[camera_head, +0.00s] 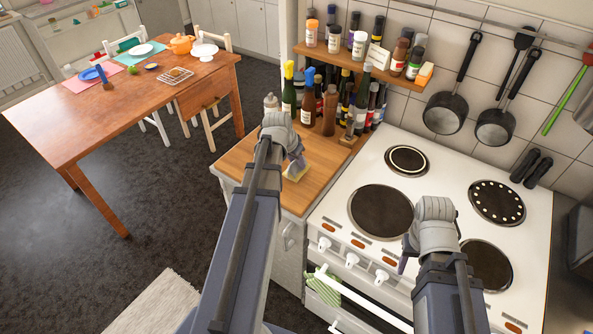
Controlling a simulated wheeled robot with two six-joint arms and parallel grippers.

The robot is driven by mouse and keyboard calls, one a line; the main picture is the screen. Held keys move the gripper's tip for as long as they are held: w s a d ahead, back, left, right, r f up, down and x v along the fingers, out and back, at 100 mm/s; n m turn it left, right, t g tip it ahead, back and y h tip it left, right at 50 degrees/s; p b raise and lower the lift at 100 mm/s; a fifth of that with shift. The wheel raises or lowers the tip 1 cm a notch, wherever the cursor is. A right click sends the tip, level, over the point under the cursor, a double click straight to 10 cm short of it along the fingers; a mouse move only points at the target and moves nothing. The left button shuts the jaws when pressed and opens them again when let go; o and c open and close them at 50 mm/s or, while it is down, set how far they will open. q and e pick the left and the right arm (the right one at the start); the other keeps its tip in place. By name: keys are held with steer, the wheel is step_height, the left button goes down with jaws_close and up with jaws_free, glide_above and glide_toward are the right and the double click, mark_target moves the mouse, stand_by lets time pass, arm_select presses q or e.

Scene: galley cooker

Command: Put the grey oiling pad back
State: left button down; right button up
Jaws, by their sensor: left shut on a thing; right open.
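My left gripper (297,165) is over the wooden worktop left of the cooker, fingers pointing down. It is shut on a small pale block (294,174), which seems to be the oiling pad; little of it shows, and it looks more yellowish than grey. I cannot tell whether it touches the worktop. My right gripper (403,262) is open over the front edge of the white cooker, mostly hidden behind its own wrist.
Several bottles (308,105) crowd the back of the worktop (322,182), below a wooden shelf (345,62) of jars. The cooker (430,182) has round hotplates. Pans (445,112) hang behind it. A dining table (110,125) stands at the left.

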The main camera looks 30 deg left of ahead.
mark_target(297, 167)
arm_select(q)
step_height(297, 167, down, 3)
steer(key=shift+f+b, duration=0.15)
steer(key=shift+b, duration=1.1)
steer(key=c, duration=0.6)
jaws_free()
steer(key=p+v, duration=1.1)
steer(key=v, duration=0.1)
steer(key=shift+r, duration=0.25)
steer(key=shift+w, duration=0.1)
